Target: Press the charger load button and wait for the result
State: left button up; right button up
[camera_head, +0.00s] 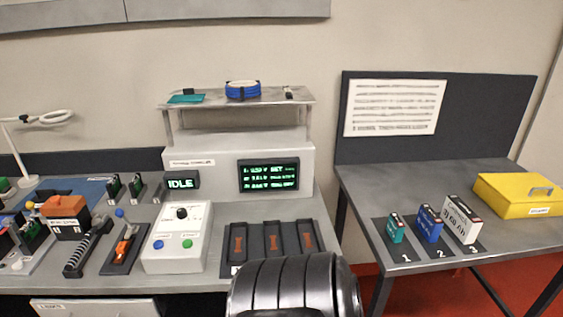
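The grey charger console (225,160) stands on the left bench. Its small display (182,181) reads IDLE, and its larger screen (268,175) shows several lines of green text too small to read. In front is a white control box (178,262) with a black knob (181,213), a blue button (158,244) and a green button (187,244). Their labels are too small to read, so I cannot tell which is the load button. Neither gripper is in view. Nothing touches the buttons.
A black ribbed part of mine rises at bottom centre, before three dark slots (272,240). Tools and an orange-black device (67,214) crowd the left. On the right table (480,258) stand teal (395,229), blue (428,223) and white (460,220) batteries and a yellow case (518,195).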

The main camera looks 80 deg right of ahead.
aim_at(158, 244)
jog(key=z, duration=2.4)
